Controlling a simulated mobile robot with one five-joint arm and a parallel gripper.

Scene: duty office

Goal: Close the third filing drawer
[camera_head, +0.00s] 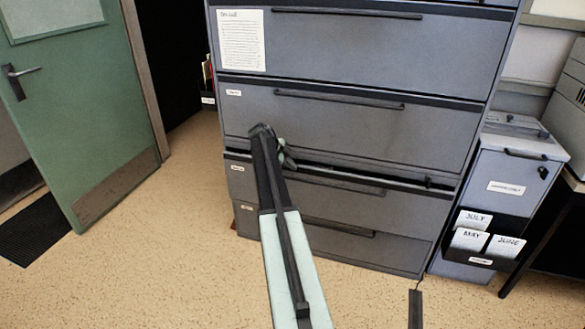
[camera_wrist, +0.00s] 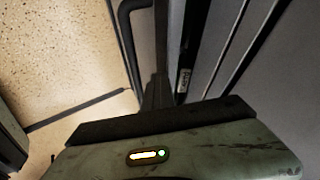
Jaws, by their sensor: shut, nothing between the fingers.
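The grey filing cabinet (camera_head: 360,50) stands ahead with wide drawers stacked one above another. The drawer below the middle one, the slightly open drawer (camera_head: 400,205), sticks out a little, with a narrow dark gap along its top edge. Its handle (camera_head: 345,183) is partly behind my arm. My gripper (camera_head: 266,138) is shut and empty, in front of the cabinet's left part, near that gap. In the wrist view my gripper (camera_wrist: 158,92) is dark and close to the drawer fronts, beside a dark bar handle (camera_wrist: 125,35). I cannot tell whether it touches the drawer.
The drawer above (camera_head: 430,130) and the lowest drawer (camera_head: 385,250) look closed. A small grey cabinet (camera_head: 505,185) with a card holder stands at the right. A green door (camera_head: 80,90) stands open at the left. The speckled floor (camera_head: 170,260) at front left is clear.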

